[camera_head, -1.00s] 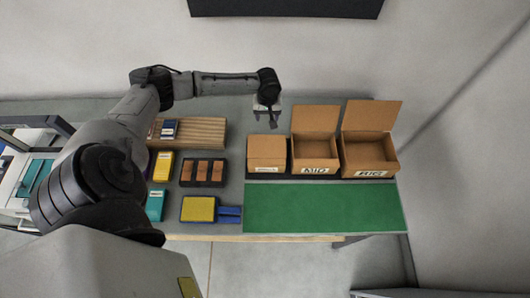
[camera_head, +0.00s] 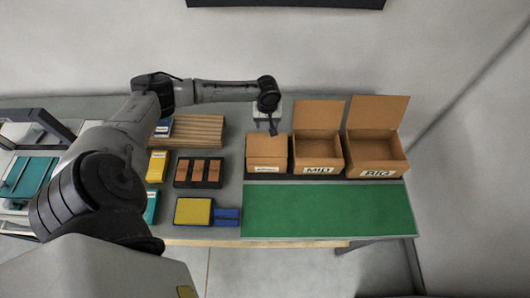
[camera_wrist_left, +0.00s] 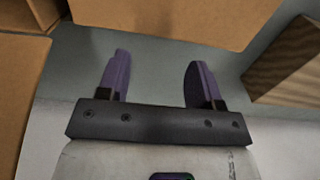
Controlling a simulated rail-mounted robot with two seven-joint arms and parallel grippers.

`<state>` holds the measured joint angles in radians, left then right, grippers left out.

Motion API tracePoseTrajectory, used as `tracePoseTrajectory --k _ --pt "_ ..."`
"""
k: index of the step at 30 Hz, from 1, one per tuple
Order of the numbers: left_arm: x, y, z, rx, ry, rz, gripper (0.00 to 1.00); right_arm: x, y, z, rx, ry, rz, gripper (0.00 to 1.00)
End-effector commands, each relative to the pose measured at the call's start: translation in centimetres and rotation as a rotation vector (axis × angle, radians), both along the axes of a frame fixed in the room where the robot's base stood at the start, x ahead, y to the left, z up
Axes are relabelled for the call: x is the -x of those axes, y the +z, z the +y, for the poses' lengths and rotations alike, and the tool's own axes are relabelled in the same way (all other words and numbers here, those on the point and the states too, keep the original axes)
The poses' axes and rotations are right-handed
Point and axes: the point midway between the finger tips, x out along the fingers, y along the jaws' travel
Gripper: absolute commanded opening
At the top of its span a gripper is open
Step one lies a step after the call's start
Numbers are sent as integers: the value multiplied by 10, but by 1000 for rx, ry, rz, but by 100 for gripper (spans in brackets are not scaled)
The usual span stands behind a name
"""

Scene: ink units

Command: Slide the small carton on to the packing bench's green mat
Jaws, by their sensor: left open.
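The small carton (camera_head: 266,153) is a closed brown box with a white label on its front. It stands at the left end of the row, on a dark strip behind the green mat (camera_head: 330,212). My left gripper (camera_head: 272,128) is open and empty, just behind the small carton's back edge. In the left wrist view its two purple fingers (camera_wrist_left: 157,75) are spread, with a cardboard face (camera_wrist_left: 170,18), seemingly the small carton's, just ahead of them. I cannot tell whether they touch it. My right gripper is out of view.
An open MID carton (camera_head: 318,155) and an open BIG carton (camera_head: 375,157) stand right of the small one. Left are a wooden rack (camera_head: 195,130), a dark tray with brown blocks (camera_head: 199,172) and a yellow pad (camera_head: 194,211). The green mat is clear.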

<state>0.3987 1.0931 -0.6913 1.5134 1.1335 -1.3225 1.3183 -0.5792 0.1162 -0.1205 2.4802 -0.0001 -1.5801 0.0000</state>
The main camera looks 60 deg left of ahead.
Motion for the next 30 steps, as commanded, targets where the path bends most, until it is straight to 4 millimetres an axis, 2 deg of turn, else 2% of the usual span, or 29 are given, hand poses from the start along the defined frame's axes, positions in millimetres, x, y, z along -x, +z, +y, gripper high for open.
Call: tracePoseTrajectory --k 17,30 --pt "0 -3 0 1 0 0 60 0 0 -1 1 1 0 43" --pt "0 -28 0 1 1 0 60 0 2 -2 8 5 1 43"
